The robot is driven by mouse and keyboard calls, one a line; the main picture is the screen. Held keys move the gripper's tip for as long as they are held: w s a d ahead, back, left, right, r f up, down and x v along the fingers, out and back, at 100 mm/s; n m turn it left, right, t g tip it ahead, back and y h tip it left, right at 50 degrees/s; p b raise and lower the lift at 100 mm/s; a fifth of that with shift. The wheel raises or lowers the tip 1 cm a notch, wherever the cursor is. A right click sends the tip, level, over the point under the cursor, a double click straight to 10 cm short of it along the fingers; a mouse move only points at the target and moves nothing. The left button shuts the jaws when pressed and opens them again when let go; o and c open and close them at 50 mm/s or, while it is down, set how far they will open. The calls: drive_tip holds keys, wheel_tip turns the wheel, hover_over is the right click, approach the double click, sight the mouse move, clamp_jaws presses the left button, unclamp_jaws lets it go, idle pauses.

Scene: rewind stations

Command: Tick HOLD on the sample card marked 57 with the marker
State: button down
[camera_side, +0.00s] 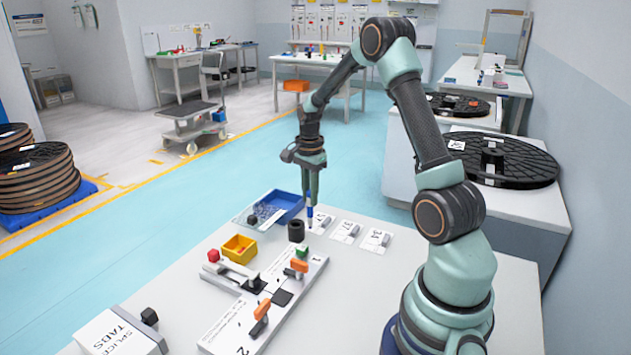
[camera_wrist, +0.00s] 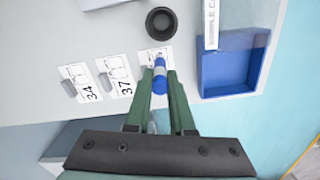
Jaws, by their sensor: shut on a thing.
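My gripper (camera_side: 310,188) points down and is shut on a blue marker (camera_side: 309,211), held upright; both also show in the wrist view, the gripper (camera_wrist: 158,75) around the marker (camera_wrist: 161,92). The marker's lower end is over the nearest sample card (camera_side: 322,223), seen partly in the wrist view (camera_wrist: 146,58); the marker and fingers hide most of it, so I cannot read its number or any tick. Whether the tip touches the card I cannot tell. To its left in the wrist view lie a card marked 37 (camera_wrist: 113,70) and a card marked 34 (camera_wrist: 73,74).
A black ring-shaped cup (camera_wrist: 161,23) stands close to the marker. A blue tray (camera_wrist: 204,75) lies to the right in the wrist view. A yellow bin (camera_side: 238,250) and a white fixture (camera_side: 225,330) with orange clips occupy the front of the table.

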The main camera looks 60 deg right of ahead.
drive_tip(key=shift+r, duration=3.5)
